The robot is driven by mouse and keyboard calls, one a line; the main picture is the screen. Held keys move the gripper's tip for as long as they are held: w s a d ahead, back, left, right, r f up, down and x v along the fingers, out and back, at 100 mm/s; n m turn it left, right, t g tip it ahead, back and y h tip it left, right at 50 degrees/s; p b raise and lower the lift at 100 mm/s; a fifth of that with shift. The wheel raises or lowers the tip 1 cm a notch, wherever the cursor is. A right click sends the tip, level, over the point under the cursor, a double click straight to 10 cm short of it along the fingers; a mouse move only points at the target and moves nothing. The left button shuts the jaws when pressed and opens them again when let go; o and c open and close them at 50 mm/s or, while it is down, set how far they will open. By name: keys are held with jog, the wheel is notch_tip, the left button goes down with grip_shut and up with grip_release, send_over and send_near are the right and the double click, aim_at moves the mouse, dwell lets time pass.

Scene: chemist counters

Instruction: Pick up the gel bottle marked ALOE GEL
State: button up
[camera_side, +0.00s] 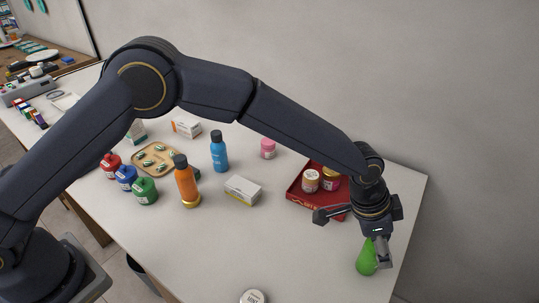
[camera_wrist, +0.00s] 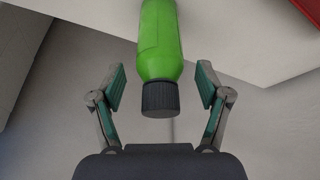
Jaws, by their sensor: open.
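A bright green bottle (camera_side: 366,261) stands near the right end of the white counter in the side view, partly behind my gripper. In the wrist view the green bottle (camera_wrist: 160,45) has a dark ribbed cap (camera_wrist: 160,98) pointing toward my palm. No label lettering is readable on it. My gripper (camera_wrist: 160,85) is open, with one finger on each side of the cap and gaps on both sides. In the side view my gripper (camera_side: 352,232) is above and around the top of the bottle.
A red tray (camera_side: 300,198) with jars stands just left of my gripper. A white box (camera_side: 243,190), an orange bottle (camera_side: 187,185) and a blue bottle (camera_side: 219,153) stand farther left. A white-lidded jar (camera_side: 253,297) is at the front. The counter's right edge (camera_side: 411,235) is close to the green bottle.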

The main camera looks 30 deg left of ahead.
jog(key=shift+w+d+f, duration=0.15)
jog(key=shift+d+f, duration=0.1)
jog(key=shift+f, duration=0.35)
jog(key=c, duration=1.3)
